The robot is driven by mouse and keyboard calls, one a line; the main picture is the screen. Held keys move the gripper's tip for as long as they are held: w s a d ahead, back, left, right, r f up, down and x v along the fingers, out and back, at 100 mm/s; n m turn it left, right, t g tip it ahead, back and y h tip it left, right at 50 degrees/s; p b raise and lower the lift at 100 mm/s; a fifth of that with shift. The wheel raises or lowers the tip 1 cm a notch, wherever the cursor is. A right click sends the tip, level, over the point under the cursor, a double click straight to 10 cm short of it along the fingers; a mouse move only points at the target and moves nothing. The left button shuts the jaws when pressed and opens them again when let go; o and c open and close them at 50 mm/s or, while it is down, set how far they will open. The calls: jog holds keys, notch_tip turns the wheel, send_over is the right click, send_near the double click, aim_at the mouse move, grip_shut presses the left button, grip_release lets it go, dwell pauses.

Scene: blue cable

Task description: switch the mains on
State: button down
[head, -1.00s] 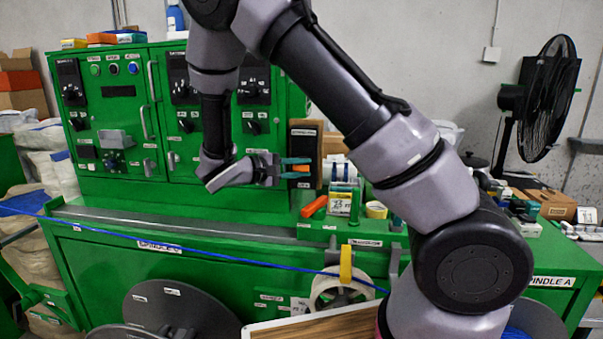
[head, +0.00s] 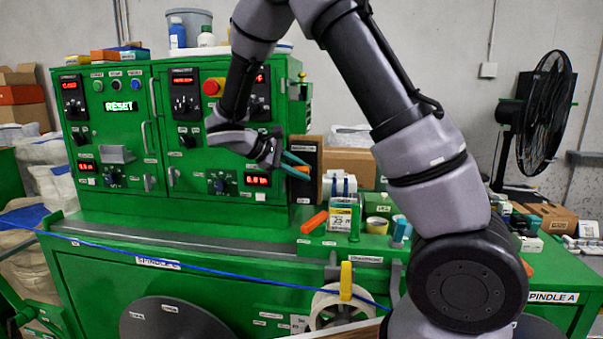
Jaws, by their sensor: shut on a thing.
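The green control cabinet (head: 215,155) stands on the green bench, and its front displays glow red. A sign reading RESET (head: 121,106) is lit on its left door. My gripper (head: 297,166) is at the cabinet's right side, with its teal fingers tilted down to the right. It is shut on a small orange piece (head: 299,173), which looks like the mains switch handle. The fingers hide most of this piece, and its mounting is not clear. A dark upright panel (head: 308,150) is just behind the fingers.
A blue cable (head: 215,263) runs slantwise across the bench front. A black fan (head: 545,115) stands at the right.

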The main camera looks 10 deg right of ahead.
jog(key=shift+a+f, duration=0.1)
jog(key=shift+f, duration=0.05)
jog(key=c, duration=0.8)
grip_release()
jog(key=shift+o, duration=0.2)
jog(key=v, duration=1.1)
